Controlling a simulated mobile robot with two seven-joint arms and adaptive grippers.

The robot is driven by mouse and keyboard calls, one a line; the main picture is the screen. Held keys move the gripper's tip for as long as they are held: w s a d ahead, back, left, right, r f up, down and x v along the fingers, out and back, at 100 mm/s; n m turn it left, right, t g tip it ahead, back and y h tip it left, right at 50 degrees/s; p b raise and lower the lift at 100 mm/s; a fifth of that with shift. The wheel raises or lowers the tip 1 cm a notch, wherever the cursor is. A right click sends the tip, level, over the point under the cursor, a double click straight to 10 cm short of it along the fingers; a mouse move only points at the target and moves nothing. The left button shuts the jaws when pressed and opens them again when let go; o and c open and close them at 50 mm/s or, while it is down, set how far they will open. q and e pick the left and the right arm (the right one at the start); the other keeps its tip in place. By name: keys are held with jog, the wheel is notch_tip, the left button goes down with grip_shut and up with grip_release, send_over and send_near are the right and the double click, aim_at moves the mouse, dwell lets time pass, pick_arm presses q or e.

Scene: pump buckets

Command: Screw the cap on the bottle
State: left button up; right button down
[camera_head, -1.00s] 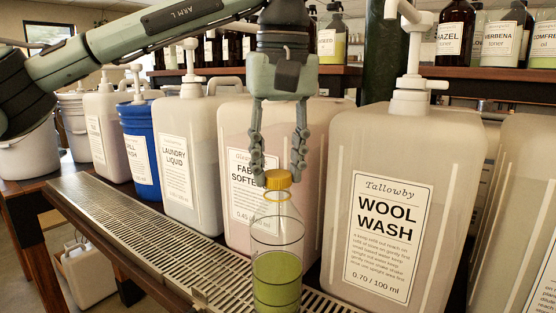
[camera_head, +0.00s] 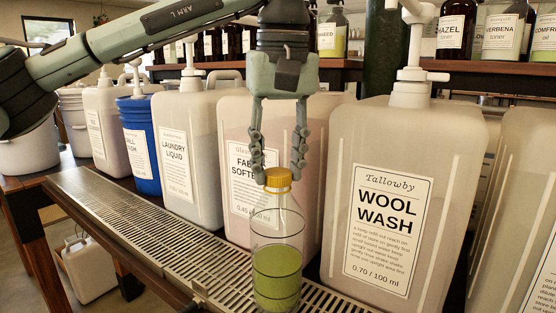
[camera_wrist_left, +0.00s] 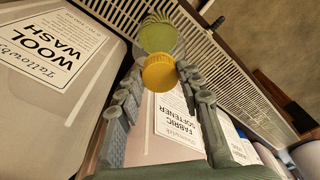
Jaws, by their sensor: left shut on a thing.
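A clear bottle (camera_head: 276,235) with green liquid stands upright on the metal drip grate. Its yellow cap (camera_head: 278,180) is at the top of the neck; I cannot tell how tightly it sits. My left gripper (camera_head: 278,173) comes down from above, its two fingers shut on the cap from the left and right sides. In the left wrist view the yellow cap (camera_wrist_left: 159,73) is between the fingertips, and the green bottle (camera_wrist_left: 158,37) shows beyond it. My right gripper is not in view.
A large wool wash container (camera_head: 455,170) stands close to the right of the bottle, and a fabric softener container (camera_head: 235,125) stands behind it. A laundry liquid container (camera_head: 200,120) and a blue bucket (camera_head: 138,115) are further left. The slotted grate (camera_head: 150,230) is clear left of the bottle.

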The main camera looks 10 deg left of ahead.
pick_arm(q)
jog(key=o, duration=0.8)
jog(key=shift+r, duration=0.1)
